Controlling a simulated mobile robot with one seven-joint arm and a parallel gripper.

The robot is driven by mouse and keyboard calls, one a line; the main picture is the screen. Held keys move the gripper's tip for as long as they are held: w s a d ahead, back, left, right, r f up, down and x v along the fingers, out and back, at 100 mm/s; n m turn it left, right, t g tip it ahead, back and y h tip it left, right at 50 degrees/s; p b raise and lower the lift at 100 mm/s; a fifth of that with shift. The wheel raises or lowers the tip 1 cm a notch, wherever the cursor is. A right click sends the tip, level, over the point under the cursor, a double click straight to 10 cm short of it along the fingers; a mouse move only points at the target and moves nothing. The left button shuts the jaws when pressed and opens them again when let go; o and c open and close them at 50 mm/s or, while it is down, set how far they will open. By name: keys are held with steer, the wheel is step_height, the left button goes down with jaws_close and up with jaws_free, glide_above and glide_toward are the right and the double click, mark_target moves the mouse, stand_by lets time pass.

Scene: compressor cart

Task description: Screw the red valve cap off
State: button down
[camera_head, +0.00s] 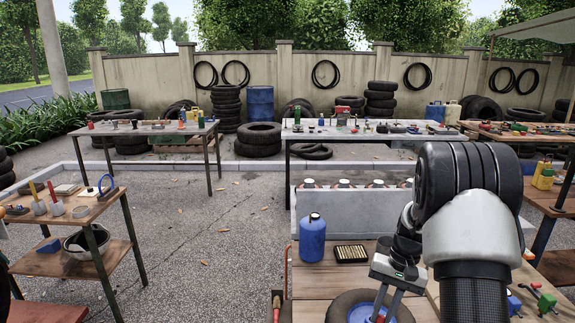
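A tyre (338,306) with a blue rim (362,313) lies on the wooden bench at the bottom of the view, cut off by the frame edge. A small red piece, apparently the red valve cap (380,319), shows at the rim's right side. My gripper (385,313) reaches down over the tyre, with its two fingers on either side of the red piece. A narrow gap shows between the fingers. I cannot tell whether they touch the cap. The valve stem is hidden below the frame edge.
A blue canister (312,238) and a dark tray of small brass-coloured pieces (351,254) stand behind the tyre. Green and blue tools (538,298) lie at the right. A red-handled tool (277,304) hangs at the bench's left edge.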

steer(key=shift+w+d+r+p, duration=0.3)
steer(key=shift+r+p, duration=0.2)
steer(key=shift+r, duration=0.2)
steer(key=shift+w+d+r+p, duration=0.2)
steer(key=shift+w+r+p, duration=0.15)
steer(key=shift+r+p, duration=0.25)
steer(key=shift+w+d+r+p, duration=0.25)
steer(key=shift+w+r+p, duration=0.15)
steer(key=shift+r, duration=0.4)
step_height(320, 180, up, 5)
steer(key=p, duration=0.3)
steer(key=shift+s, duration=0.1)
steer(key=shift+a, duration=0.1)
